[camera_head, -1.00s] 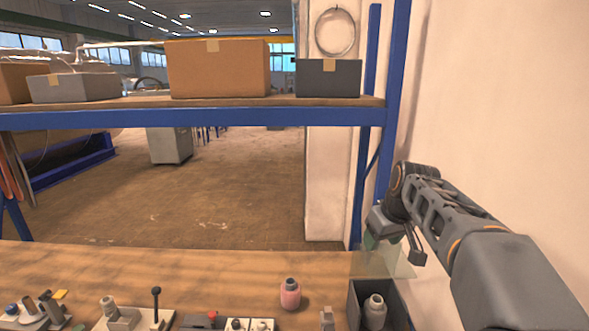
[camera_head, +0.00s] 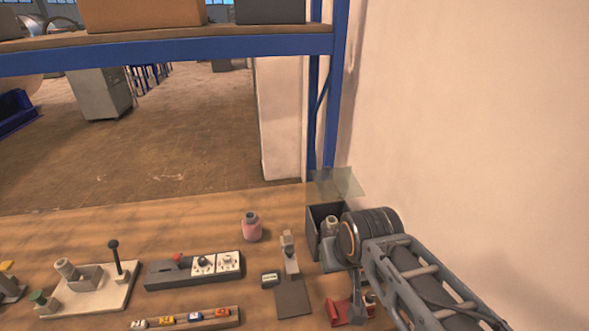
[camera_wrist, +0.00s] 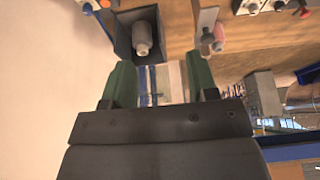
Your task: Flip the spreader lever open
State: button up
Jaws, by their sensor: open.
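A lever with a black ball knob (camera_head: 113,246) stands upright on a white plate (camera_head: 115,292) at the left of the bench, beside a grey block with a round post. I cannot tell for certain whether this is the spreader lever. A small upright grey device (camera_head: 290,250) with a dark flat plate stands nearer my arm. My gripper shows in the wrist view (camera_wrist: 158,85), its two green fingers apart with nothing held between them. In the head view my wrist is at the right, over the bench, and hides part of what lies behind it; the fingertips are unclear there.
A dark open box (camera_head: 314,236) holds a grey bottle (camera_wrist: 142,38), with a clear panel (camera_head: 338,182) behind it. A pink bottle (camera_head: 252,228), a switch panel (camera_head: 195,268) and a rack of small coloured items (camera_head: 187,319) are on the bench. A red fixture (camera_head: 336,312) is near my wrist.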

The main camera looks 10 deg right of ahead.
aim_at(113, 244)
jog(key=k, duration=0.5)
jog(key=z, duration=1)
jog(key=k, duration=1.25)
jog(key=u, duration=0.45)
jog(key=i, duration=0.95)
jog(key=u, duration=2.35)
